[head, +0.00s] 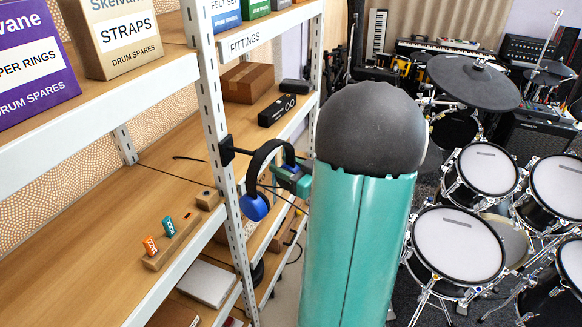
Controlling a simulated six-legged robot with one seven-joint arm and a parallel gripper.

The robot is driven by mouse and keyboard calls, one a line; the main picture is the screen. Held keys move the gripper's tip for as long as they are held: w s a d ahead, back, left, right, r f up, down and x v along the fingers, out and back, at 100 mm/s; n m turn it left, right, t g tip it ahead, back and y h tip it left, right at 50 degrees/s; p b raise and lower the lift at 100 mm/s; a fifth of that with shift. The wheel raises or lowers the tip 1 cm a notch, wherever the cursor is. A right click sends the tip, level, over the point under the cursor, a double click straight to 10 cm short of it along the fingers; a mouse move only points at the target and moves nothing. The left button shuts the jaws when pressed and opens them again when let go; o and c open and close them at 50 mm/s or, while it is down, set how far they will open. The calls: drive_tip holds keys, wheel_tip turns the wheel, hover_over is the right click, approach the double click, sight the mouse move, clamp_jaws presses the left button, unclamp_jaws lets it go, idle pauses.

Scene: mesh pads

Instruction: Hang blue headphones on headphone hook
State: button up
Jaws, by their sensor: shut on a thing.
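The blue headphones (257,205) have a dark headband and a blue ear cup, and hang upright beside the white shelf post. My teal gripper (283,176) is shut on them from the right, at the headband's right side. The black headphone hook (228,151) is fixed to the post, and its arm points right toward the headband. The headband's top is close to the hook's end; I cannot tell whether they touch. The fingertips and the far ear cup are partly hidden. My own teal arm hides much of the area right of the gripper.
Wooden shelves (150,105) with white edges fill the left. They hold boxes, a cardboard carton (248,82) and a wooden block with small coloured items (172,238). A drum kit (455,240) stands at the right. A cable hangs near the post below the headphones.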

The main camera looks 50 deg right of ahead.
drive_tip(key=w+a+f, duration=0.2)
drive_tip(key=w, duration=0.4)
drive_tip(key=shift+w+a, duration=0.2)
drive_tip(key=shift+w, duration=0.2)
idle(0.7)
idle(0.5)
drive_tip(key=o, duration=1.2)
drive_tip(key=shift+f, duration=0.1)
drive_tip(key=s, duration=0.9)
drive_tip(key=s+d, duration=0.1)
drive_tip(key=s, duration=0.3)
drive_tip(key=shift+s, duration=0.4)
drive_tip(key=shift+s, duration=0.1)
